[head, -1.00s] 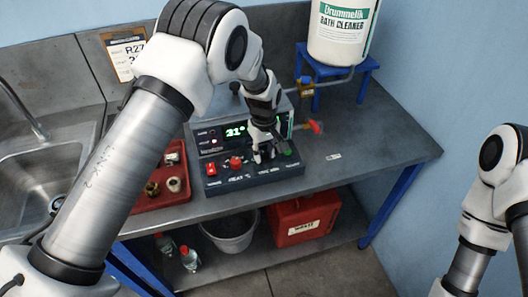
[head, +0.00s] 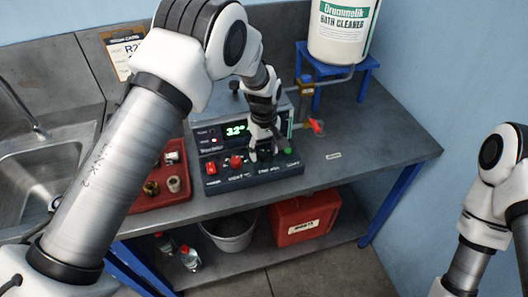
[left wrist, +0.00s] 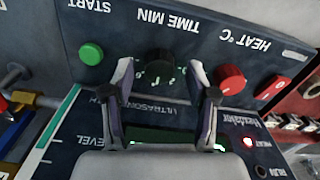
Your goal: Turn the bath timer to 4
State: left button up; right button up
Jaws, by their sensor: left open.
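The bath timer is a black knob (left wrist: 159,68) under the label TIME MIN on the dark control panel (head: 240,181); the left wrist view shows it upside down. My left gripper (head: 265,157) is over the right half of the panel in the head view. In the left wrist view its open fingers (left wrist: 161,72) stand on either side of the knob, with gaps visible. Numbers ring the knob, but its pointer setting is not legible. In the head view the fingers mostly hide the knob. My right gripper is out of view.
A red heat knob (left wrist: 230,78) and green start button (left wrist: 91,53) flank the timer. The lit display (head: 235,130) reads about 32°. A red tray (head: 150,200) lies left, a red-handled valve (head: 316,127) right.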

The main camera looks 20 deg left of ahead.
aim_at(264, 153)
pick_arm(q)
notch_tip(264, 153, up, 11)
jog(key=shift+f, duration=0.1)
dwell(0.4)
